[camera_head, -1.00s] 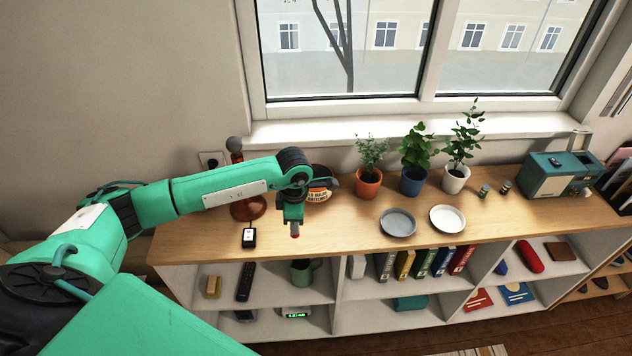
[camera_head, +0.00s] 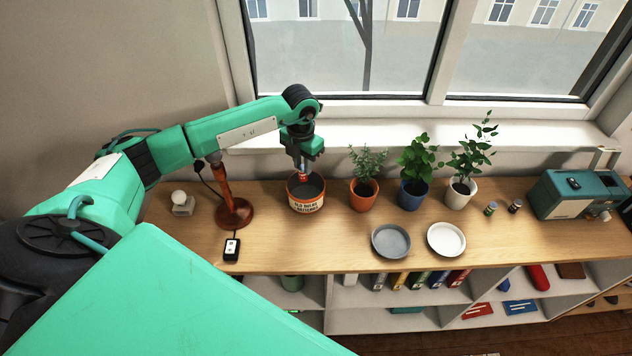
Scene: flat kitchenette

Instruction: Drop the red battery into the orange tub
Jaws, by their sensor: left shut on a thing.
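The orange tub (camera_head: 306,205) stands on the wooden shelf top, with a label on its front and a dark open inside. My left gripper (camera_head: 302,172) points down above the tub's opening. It is shut on the red battery (camera_head: 303,177), which hangs upright over the tub's back part. I cannot tell whether the battery's lower end is level with the rim or above it. My right gripper is not in view.
Three potted plants (camera_head: 364,194) stand right of the tub. A grey plate (camera_head: 390,241) and a white plate (camera_head: 446,239) lie in front of them. A reddish-brown lamp stand (camera_head: 235,211) is left of the tub. The window is behind.

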